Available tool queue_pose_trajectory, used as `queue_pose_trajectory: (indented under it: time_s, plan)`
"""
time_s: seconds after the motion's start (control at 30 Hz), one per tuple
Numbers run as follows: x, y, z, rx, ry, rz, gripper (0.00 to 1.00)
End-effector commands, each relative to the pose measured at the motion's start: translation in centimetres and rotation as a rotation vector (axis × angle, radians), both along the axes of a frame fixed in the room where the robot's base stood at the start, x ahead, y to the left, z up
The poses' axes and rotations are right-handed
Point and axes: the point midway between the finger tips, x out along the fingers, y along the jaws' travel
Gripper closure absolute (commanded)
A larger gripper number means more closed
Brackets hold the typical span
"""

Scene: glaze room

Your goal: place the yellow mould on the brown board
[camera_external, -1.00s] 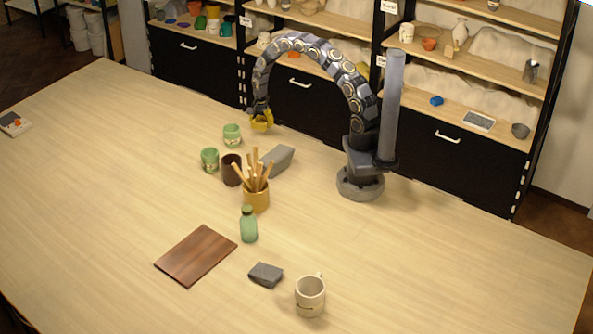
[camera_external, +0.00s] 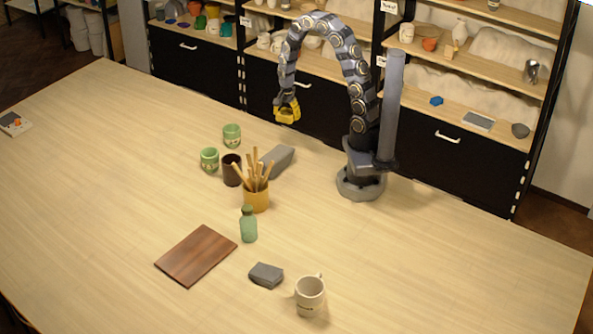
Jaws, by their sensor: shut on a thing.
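The yellow mould (camera_external: 288,114) is a small yellow piece held in the air over the far part of the table. My gripper (camera_external: 287,104) is shut on it, with the fingers partly hidden by the small scale of the view. The brown board (camera_external: 196,255) is a flat, reddish-brown rectangle lying at the near left part of the table. Nothing stands on it. My gripper and the mould are well behind the board and to its right.
Between them stand two green cups (camera_external: 209,159) (camera_external: 232,135), a dark brown cup (camera_external: 231,170), a yellow pot (camera_external: 257,197) of wooden tools, a grey block (camera_external: 277,160) and a green bottle (camera_external: 248,225). A grey piece (camera_external: 266,274) and a mug (camera_external: 310,294) stand right of the board.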

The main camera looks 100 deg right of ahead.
Motion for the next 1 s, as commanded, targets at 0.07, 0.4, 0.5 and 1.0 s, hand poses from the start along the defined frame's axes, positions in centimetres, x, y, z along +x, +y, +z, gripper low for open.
queue_pose_trajectory:
  time_s: [0.07, 0.4, 0.5, 1.0]
  plan:
    - [0.0, 0.0, 0.0, 0.0, 0.0, 0.0, 0.7]
    - [7.3, 1.9, -0.3, 0.011, -0.01, 0.198, 0.7]
    - [12.2, 4.1, -0.4, 0.015, -0.015, 0.337, 0.7]
    - [29.5, 24.9, -1.1, 0.021, -0.016, 0.973, 0.7]
